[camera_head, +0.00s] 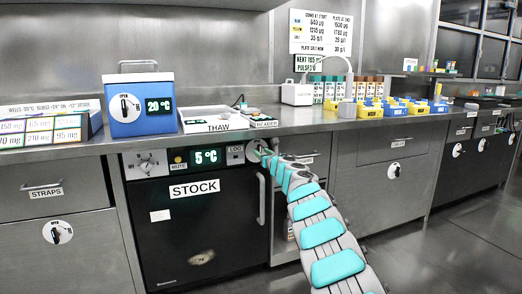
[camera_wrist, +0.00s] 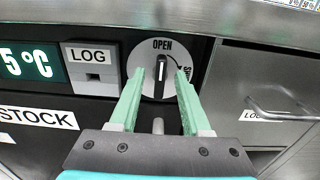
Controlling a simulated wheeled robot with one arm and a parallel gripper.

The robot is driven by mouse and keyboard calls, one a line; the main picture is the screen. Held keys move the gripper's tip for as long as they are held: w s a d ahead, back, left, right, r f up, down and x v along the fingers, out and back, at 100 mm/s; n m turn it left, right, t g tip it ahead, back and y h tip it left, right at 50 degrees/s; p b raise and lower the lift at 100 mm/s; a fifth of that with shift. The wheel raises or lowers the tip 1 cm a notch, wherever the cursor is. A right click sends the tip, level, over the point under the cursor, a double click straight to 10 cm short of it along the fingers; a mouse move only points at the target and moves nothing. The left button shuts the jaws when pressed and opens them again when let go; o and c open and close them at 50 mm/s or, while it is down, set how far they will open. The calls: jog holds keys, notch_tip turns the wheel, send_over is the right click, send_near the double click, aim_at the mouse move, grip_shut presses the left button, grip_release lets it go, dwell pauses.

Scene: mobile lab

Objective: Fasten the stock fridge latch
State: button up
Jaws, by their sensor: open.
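The stock fridge (camera_head: 200,225) is a black-fronted unit under the counter with a "STOCK" label and a 5 °C display. Its latch (camera_wrist: 161,76) is a round white dial with a black knob and the word "OPEN" at the top. The knob stands upright, its white line towards "OPEN". My gripper (camera_wrist: 161,78) is open, with its two green fingers on either side of the knob. I cannot tell whether the fingertips touch the dial. In the head view my gripper (camera_head: 266,150) is at the fridge panel's upper right and hides part of the latch.
The fridge door's vertical handle (camera_head: 261,199) is just below the latch. The steel counter edge (camera_wrist: 250,22) runs close above my gripper. A drawer handle (camera_wrist: 285,112) sticks out to the right. A blue box (camera_head: 138,105) and a thaw tray (camera_head: 213,122) stand on the counter.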

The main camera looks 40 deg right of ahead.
jog(key=shift+w+d+f+p, duration=0.1)
jog(key=shift+w+p, duration=0.05)
jog(key=shift+w, duration=0.2)
jog(key=shift+w+d+f+p, duration=0.1)
jog(key=shift+w+p, duration=0.05)
jog(key=shift+w, duration=0.2)
jog(key=shift+c, duration=0.4)
jog(key=shift+r, duration=0.1)
grip_shut()
